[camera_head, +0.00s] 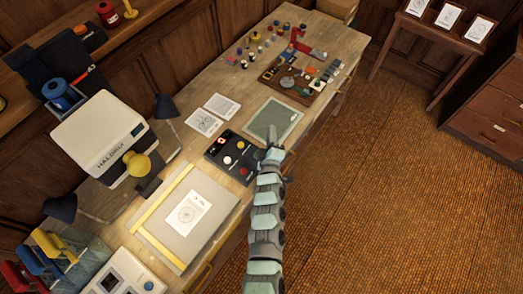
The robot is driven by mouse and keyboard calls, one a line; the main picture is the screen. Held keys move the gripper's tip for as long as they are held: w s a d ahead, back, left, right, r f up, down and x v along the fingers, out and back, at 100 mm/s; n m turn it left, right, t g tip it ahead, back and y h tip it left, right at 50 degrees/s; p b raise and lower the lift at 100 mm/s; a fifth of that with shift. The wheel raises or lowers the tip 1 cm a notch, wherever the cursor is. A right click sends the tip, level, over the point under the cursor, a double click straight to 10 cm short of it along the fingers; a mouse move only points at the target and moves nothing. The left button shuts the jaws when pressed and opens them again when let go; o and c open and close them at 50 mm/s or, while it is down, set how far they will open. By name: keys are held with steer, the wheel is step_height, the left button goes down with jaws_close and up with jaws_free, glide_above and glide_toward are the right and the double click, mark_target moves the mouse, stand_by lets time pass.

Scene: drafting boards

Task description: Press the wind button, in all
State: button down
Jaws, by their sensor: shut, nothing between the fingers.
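A black button panel (212,154) lies on the long wooden bench, with several small round red and pale buttons on its top. Its labels are too small to read, so I cannot tell which is the wind button. My gripper (271,138) is shut and empty. It appears just right of the panel, by the near corner of a green mat, apart from the buttons in the picture. Its height above the bench is hard to tell. My arm reaches up from the bottom and hides part of the bench's front edge.
The green mat (272,118) lies beyond the panel. A drafting board (165,232) with a paper sheet is at the near left. A white machine (98,135) and dark lamps stand behind. Small pots and a tray of parts (268,76) fill the far end.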

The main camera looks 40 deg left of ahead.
mark_target(255, 153)
steer(key=s+a+f+n+g+h+p, duration=0.3)
steer(key=a+f+n+g+h, duration=0.1)
steer(key=n+h, duration=0.4)
step_height(255, 153, down, 2)
steer(key=shift+s+a+f+n+h, duration=0.15)
steer(key=shift+a+n+h, duration=0.15)
steer(key=shift+a, duration=0.25)
step_height(255, 153, down, 9)
steer(key=b, duration=0.6)
stand_by(1.6)
steer(key=shift+f+b, duration=0.35)
